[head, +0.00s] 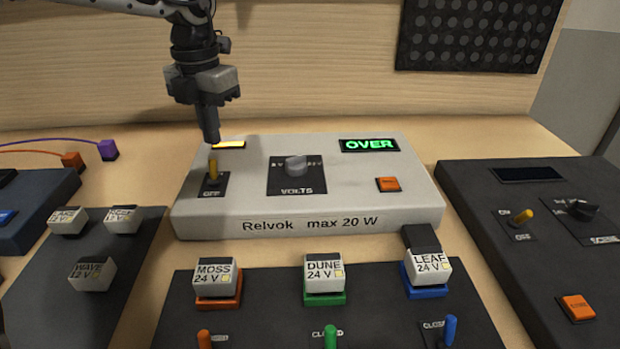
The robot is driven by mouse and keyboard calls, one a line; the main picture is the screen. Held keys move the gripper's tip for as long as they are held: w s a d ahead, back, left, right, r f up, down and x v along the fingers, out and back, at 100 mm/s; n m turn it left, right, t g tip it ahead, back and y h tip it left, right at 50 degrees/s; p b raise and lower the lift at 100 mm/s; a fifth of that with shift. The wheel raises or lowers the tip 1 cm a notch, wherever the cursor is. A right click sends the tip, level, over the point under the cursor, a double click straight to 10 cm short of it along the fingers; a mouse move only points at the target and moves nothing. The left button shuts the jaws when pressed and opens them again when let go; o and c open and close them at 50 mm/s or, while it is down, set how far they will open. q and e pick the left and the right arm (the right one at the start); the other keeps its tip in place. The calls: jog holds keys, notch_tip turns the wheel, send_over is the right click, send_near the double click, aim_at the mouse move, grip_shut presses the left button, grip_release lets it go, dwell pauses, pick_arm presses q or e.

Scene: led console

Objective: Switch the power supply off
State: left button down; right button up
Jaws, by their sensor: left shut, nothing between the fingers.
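The power supply (240,227) is a light grey console labelled "Relvok max 20 W" in the middle of the table. Its yellow toggle switch (213,171) stands up on a black plate at the left, with "OFF" printed below it. An orange-yellow indicator (229,145) is lit behind the switch. The green display (369,145) reads "OVER". A grey VOLTS knob (295,166) and an orange button (388,184) are also on its top. My left gripper (212,138) points down, shut and empty, just behind and above the switch, seemingly apart from it. My right gripper is not in view.
In front is a dark panel (270,315) with modules MOSS (216,278), DUNE (324,274) and LEAF (427,270), and coloured levers below them. Another dark console (470,200) with a yellow switch (521,217) stands at the right. A dark tray (80,325) holds spare modules at the left.

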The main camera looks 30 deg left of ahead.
aim_at(219, 171)
pick_arm(q)
jog(key=shift+f, duration=0.15)
jog(key=shift+f+b, duration=1.4)
jog(key=shift+b, duration=0.05)
jog(key=shift+s+d+b, duration=0.3)
jog(key=shift+s, duration=0.2)
jog(key=shift+s+d+b, duration=0.25)
jog(key=shift+s, duration=0.25)
